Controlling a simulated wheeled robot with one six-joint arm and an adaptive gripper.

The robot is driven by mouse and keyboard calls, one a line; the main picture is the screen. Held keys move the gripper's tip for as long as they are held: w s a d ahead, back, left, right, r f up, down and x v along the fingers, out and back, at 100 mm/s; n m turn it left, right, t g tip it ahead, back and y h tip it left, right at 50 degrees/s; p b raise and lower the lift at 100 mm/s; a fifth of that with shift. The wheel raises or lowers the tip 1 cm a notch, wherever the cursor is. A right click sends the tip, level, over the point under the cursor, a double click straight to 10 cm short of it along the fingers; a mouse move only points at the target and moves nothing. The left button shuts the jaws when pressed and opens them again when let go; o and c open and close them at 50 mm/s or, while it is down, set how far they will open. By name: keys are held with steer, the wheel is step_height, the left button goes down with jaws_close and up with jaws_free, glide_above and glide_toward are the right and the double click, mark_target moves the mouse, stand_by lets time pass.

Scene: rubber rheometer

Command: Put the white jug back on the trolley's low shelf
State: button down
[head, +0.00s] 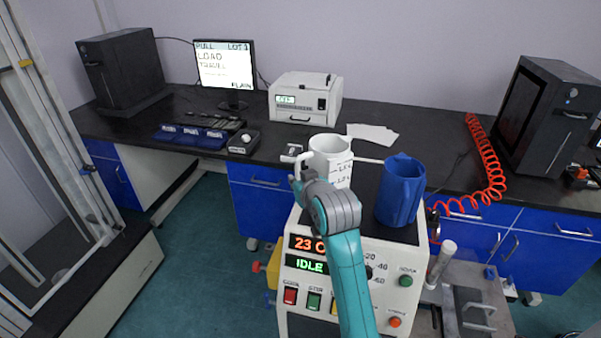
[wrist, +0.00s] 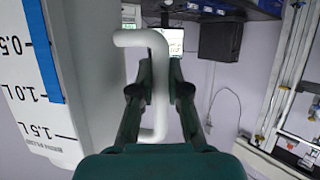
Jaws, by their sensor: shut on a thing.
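The white jug (head: 332,150) is upright, with dark volume marks on its side, at the back left of the black top of the machine with the IDLE display. I cannot tell whether it touches that top. My gripper (head: 299,178) is at the jug's left side. In the wrist view, my gripper (wrist: 160,80) is shut on the white handle (wrist: 158,110), and the jug's marked wall (wrist: 40,110) with a blue strip fills the left. My arm hides the jug's lower part in the head view. I cannot make out the trolley's low shelf.
A blue jug (head: 400,192) stands close to the right of the white jug. Behind is a black bench (head: 430,142) with a white instrument (head: 305,98), papers (head: 373,133) and a red coiled hose (head: 487,165). Open floor (head: 205,240) lies to the left.

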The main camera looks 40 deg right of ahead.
steer(key=shift+f, duration=1.8)
steer(key=c, duration=1.6)
jaws_free()
steer(key=shift+f, duration=0.3)
steer(key=o, duration=0.4)
steer(key=shift+o, duration=0.2)
steer(key=shift+r, duration=0.1)
